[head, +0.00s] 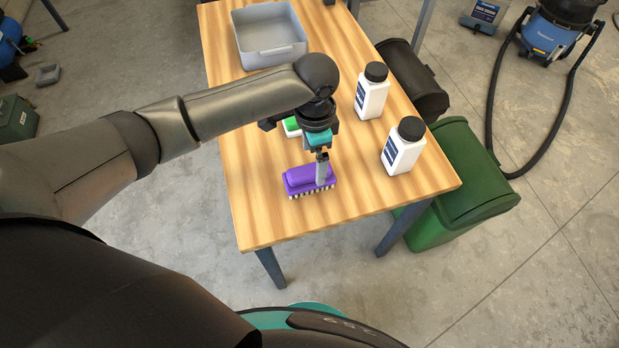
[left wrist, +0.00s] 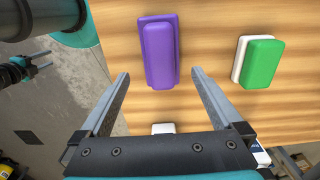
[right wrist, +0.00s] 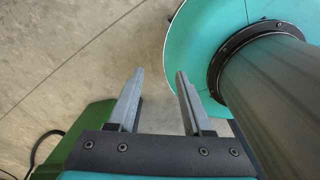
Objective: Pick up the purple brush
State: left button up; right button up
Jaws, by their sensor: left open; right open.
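The purple brush (head: 298,181) lies on the wooden table near its front edge, with pale bristles showing along its near side. My left gripper (head: 322,179) is over the brush in the head view and hides part of its right end. In the left wrist view the brush (left wrist: 159,52) is beyond the fingertips, roughly between the lines of the two open fingers (left wrist: 159,74), with nothing held. My right gripper (right wrist: 159,72) is open and empty above the floor in the right wrist view.
A green and white block (head: 291,125) lies behind the brush, partly hidden by my left gripper. Two white bottles with black caps (head: 371,95) (head: 403,150) stand to the right. A grey bin (head: 270,50) sits at the table's far end. A green bin (head: 465,185) stands beside the table.

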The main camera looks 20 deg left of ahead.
aim_at(313, 169)
pick_arm(q)
jog(key=shift+f, duration=0.6)
notch_tip(313, 169, down, 5)
jog(key=shift+a+b, duration=0.1)
jog(key=shift+b, duration=0.9)
pick_arm(e)
jog(key=shift+w+a+f, duration=0.1)
jog(key=shift+w+f, duration=0.7)
jog(key=shift+f, duration=0.3)
pick_arm(q)
jog(key=shift+c, duration=0.2)
jog(key=c, duration=1.4)
pick_arm(e)
jog(key=shift+s, duration=0.2)
